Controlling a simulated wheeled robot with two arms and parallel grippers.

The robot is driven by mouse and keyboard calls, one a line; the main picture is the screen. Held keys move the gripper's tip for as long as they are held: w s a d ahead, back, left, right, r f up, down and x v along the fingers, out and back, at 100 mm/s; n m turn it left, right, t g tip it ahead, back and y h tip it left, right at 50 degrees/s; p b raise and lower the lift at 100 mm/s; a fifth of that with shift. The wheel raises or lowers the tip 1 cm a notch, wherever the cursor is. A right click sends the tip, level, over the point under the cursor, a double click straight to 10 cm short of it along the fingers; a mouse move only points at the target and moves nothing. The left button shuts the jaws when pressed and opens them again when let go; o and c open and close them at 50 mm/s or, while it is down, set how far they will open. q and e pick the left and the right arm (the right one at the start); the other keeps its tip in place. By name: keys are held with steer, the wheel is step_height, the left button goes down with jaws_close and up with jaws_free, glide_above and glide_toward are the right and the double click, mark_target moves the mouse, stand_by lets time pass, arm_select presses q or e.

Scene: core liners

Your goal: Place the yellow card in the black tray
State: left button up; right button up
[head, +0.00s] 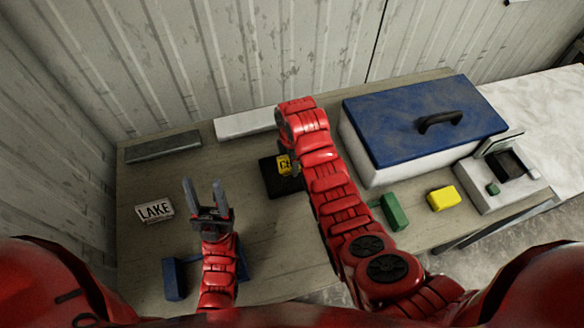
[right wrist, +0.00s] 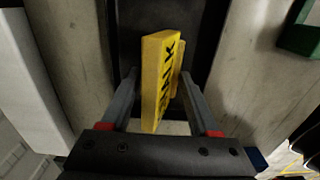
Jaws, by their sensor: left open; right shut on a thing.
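The yellow card (head: 284,164) with black lettering shows over the black tray (head: 272,186) in the head view, partly hidden by my right arm. In the right wrist view the card (right wrist: 158,78) stands on edge between the fingers of my right gripper (right wrist: 159,84), which is shut on it. A second yellow piece shows just behind its right side; I cannot tell whether it is separate. The black tray (right wrist: 127,30) lies behind the card; I cannot tell whether they touch. My left gripper (head: 207,186) is open and empty, left of the tray.
A white LAKE card (head: 155,210) lies at the left. A blue-lidded box (head: 400,125) stands right of my right arm. A green block (head: 395,212), a yellow block (head: 444,199) and a grey device (head: 490,190) are at the right. A white block (head: 243,124) lies behind the tray.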

step_height(320, 180, down, 2)
steer(key=shift+f+p, duration=0.25)
steer(key=shift+p, duration=0.65)
steer(key=shift+s+f, duration=0.1)
steer(key=shift+f, duration=0.25)
steer(key=shift+f, duration=0.15)
steer(key=shift+f, duration=0.15)
steer(key=o, duration=1.4)
steer(key=shift+c, duration=0.2)
steer(key=shift+r, duration=0.3)
